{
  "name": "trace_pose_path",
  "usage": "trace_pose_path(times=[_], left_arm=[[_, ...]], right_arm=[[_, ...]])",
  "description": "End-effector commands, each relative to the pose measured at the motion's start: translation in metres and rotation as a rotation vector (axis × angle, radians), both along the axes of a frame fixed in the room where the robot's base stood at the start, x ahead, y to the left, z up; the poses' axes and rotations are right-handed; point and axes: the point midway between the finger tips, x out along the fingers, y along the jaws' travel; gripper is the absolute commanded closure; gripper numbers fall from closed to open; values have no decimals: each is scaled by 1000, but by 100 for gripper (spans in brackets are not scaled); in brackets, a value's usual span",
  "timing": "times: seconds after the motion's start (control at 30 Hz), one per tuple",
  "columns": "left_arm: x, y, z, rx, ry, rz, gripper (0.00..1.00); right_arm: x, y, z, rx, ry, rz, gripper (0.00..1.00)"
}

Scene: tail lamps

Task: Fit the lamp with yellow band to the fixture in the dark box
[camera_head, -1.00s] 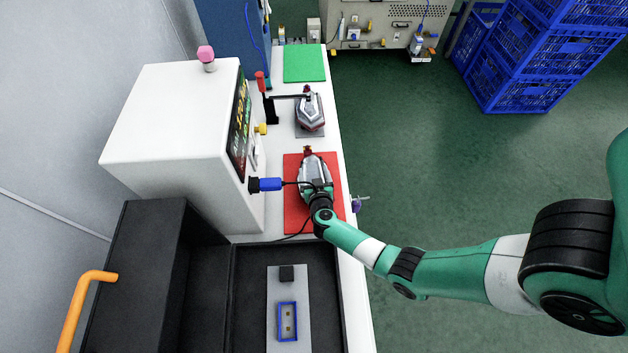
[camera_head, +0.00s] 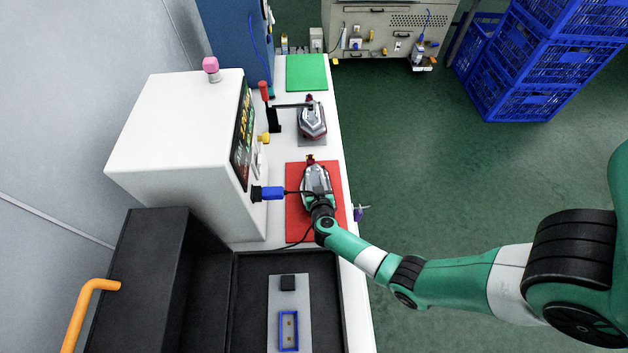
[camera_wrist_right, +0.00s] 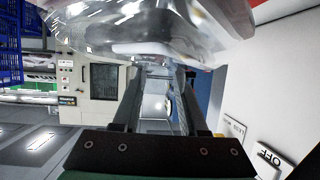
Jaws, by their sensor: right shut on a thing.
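A clear-and-red tail lamp (camera_head: 315,181) is over the red mat (camera_head: 297,226) in the head view; I cannot tell whether it touches the mat. My right gripper (camera_head: 320,202) is shut on its near end. In the right wrist view the clear lamp body (camera_wrist_right: 140,25) fills the top, above the two fingers (camera_wrist_right: 158,85). A yellow band on it is too small to make out. A second lamp (camera_head: 312,122) sits on a grey plate farther back. The open dark box (camera_head: 250,300) holds a grey fixture (camera_head: 289,303) with a blue rectangular frame (camera_head: 288,331). My left gripper is out of view.
A white tester (camera_head: 180,120) with a display stands left of the mat. A blue plug (camera_head: 268,193) on its side has a black cable running toward the held lamp. A green mat (camera_head: 306,72) lies at the far end. The box's raised lid has an orange handle (camera_head: 92,295).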

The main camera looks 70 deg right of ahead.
Motion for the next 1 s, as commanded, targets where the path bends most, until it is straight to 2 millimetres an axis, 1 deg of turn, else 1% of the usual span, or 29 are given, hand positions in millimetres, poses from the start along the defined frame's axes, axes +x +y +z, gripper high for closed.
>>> trace_pose_path(times=[0.03,0.07,0.17,0.2,0.27,0.3,0.43,0.47,0.5,0.6,0.7,0.83,1.0], left_arm=[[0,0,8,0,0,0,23],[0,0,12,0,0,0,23],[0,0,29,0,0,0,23],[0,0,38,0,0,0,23],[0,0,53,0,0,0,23],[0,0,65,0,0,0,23],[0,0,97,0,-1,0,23],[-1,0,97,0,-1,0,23],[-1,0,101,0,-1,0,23],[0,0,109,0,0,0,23],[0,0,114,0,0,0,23],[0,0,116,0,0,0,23],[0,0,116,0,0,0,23]], right_arm=[[-4,0,4,4,10,-5,100],[-4,0,9,4,10,-5,100],[-2,0,29,1,6,-3,100],[-3,2,38,0,6,-1,100],[-10,12,54,-1,5,1,100],[-15,19,65,-1,4,3,100],[-33,43,103,-3,2,5,100],[-40,52,101,-3,6,7,100],[-47,61,105,-3,5,8,100],[-63,82,114,-3,3,8,100],[-74,97,121,-4,1,7,100],[-83,108,126,-4,0,3,100],[-86,111,126,-4,-1,0,100]])
